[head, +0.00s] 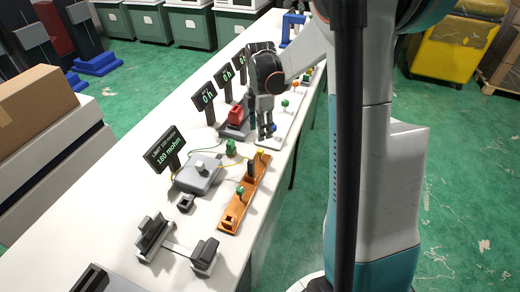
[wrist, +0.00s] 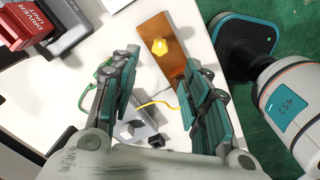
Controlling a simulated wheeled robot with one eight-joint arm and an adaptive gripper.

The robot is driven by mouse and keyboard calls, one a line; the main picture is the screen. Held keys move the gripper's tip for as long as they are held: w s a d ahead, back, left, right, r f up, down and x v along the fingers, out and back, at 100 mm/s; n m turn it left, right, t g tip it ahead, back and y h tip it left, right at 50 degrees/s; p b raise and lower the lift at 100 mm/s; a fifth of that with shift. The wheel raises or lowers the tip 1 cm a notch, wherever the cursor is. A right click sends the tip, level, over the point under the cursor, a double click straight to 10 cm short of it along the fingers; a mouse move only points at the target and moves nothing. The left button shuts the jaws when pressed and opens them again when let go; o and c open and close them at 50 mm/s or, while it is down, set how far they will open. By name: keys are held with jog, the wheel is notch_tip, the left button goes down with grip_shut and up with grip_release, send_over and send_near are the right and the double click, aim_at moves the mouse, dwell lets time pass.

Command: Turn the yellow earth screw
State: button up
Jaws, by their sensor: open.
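The yellow earth screw (wrist: 160,47) has a lobed head and stands near one end of a brown-orange board (wrist: 157,27) in the wrist view. In the head view the yellow screw (head: 262,151) shows at the far end of the board (head: 233,212), just below my gripper (head: 267,133). My gripper (wrist: 168,63) is open and empty, with one finger to each side of the screw in the wrist view. I cannot tell the height gap between the fingertips and the screw. No finger visibly touches it.
A grey meter box (head: 198,174) with a yellow lead stands left of the board, near a display reading 180 mohm (head: 165,153). A red driver unit (wrist: 27,25) stands left of my gripper. A green-topped peg (head: 240,190) rises from the board. The table's right edge is close.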

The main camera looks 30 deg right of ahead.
aim_at(260, 150)
notch_tip(260, 150, down, 10)
jog(key=b, duration=0.2)
jog(key=shift+r+b, duration=0.1)
jog(key=shift+b, duration=0.25)
grip_shut()
